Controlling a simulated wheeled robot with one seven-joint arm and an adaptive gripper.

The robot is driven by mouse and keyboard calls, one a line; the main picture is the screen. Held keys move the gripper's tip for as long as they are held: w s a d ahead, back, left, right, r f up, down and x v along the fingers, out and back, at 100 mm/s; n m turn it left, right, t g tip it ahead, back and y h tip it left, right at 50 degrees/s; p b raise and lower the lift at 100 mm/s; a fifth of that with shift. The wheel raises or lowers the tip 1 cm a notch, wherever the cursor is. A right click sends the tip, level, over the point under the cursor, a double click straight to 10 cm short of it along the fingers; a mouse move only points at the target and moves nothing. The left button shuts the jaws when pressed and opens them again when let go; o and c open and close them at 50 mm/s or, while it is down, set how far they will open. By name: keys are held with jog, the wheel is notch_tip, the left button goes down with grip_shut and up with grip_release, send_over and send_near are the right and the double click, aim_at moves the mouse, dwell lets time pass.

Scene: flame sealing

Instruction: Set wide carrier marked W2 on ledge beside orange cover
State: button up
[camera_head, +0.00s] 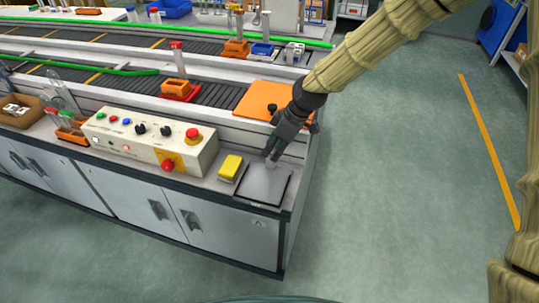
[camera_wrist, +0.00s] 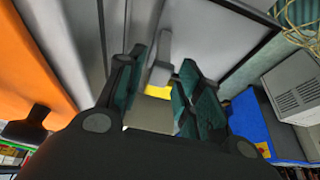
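My gripper (camera_head: 281,143) points down over the front ledge, just in front of the orange cover (camera_head: 262,97) with its black knob. The cover also shows at the left of the wrist view (camera_wrist: 35,75). In the wrist view my fingers (camera_wrist: 165,95) stand apart. A narrow pale grey piece (camera_wrist: 164,48) shows between and beyond them. In the head view a pale grey piece (camera_head: 272,162) is at my fingertips, above a dark-edged grey plate (camera_head: 265,185). I cannot tell whether my fingers touch it. No W2 mark is readable, so I cannot identify the wide carrier.
A yellow block (camera_head: 230,167) lies left of the plate, and the control box (camera_head: 150,138) with its red button stands beyond it. An orange carrier (camera_head: 175,87) sits on a red base on the conveyor. The floor right of the bench is clear.

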jog(key=v, duration=0.6)
jog(key=shift+d, duration=0.1)
dwell(2.4)
